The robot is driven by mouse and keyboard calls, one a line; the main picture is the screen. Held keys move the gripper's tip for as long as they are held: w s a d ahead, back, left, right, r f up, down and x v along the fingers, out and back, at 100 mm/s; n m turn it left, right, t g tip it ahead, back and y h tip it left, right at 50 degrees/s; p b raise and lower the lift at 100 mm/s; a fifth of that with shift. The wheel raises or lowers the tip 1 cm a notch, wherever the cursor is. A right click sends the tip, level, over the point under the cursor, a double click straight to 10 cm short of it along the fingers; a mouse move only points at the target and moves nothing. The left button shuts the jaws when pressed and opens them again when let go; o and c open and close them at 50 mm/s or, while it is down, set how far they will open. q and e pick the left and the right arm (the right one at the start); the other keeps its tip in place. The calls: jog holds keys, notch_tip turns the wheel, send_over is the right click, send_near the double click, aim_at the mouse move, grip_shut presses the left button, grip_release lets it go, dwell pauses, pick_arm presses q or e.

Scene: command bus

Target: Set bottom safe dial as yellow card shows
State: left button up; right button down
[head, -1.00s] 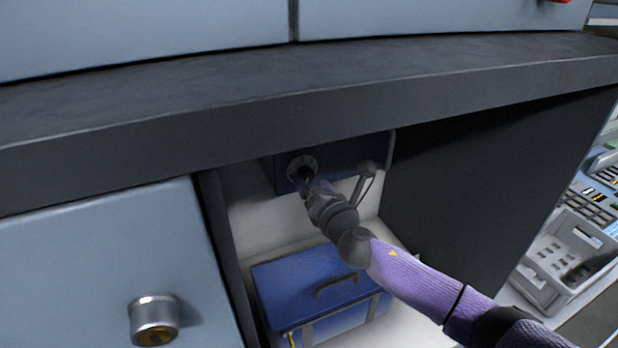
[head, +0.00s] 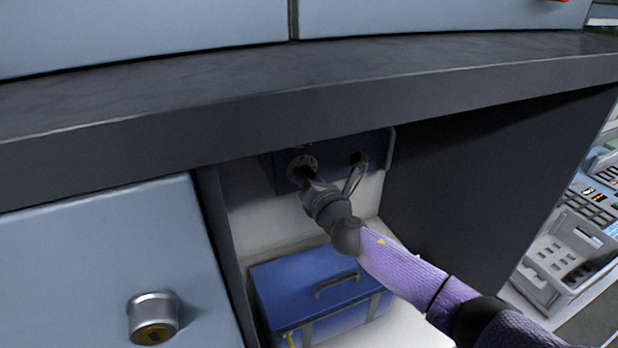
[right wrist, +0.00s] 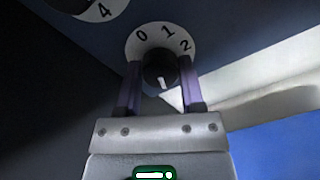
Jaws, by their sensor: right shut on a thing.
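The dark blue safe (head: 278,172) sits in the recess under the counter, its front partly hidden by my right gripper. A round dial (head: 302,160) shows on its front. In the right wrist view this dial's pale ring (right wrist: 152,36) reads 0, 1 and 2. Its dark knob (right wrist: 160,68) has a white mark pointing down in the picture, away from those digits. My right gripper (right wrist: 161,88) is shut on the knob, one purple finger on each side; it also shows in the head view (head: 306,184). I see no yellow card. My left gripper is out of view.
Part of a second dial (right wrist: 92,6) with a 4 shows at upper left in the wrist view. A blue case (head: 300,275) lies below the safe. The counter edge (head: 300,120) overhangs the recess; a dark side panel (head: 470,190) stands right. A grey basket (head: 565,262) stands beyond.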

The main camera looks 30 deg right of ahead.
jog(key=shift+m, duration=0.4)
jog(key=shift+f+m, duration=0.1)
jog(key=shift+m, duration=4.4)
jog(key=shift+c, duration=1)
grip_release()
jog(key=s, duration=1)
jog(key=shift+a+b, duration=0.25)
jog(key=shift+b, duration=0.05)
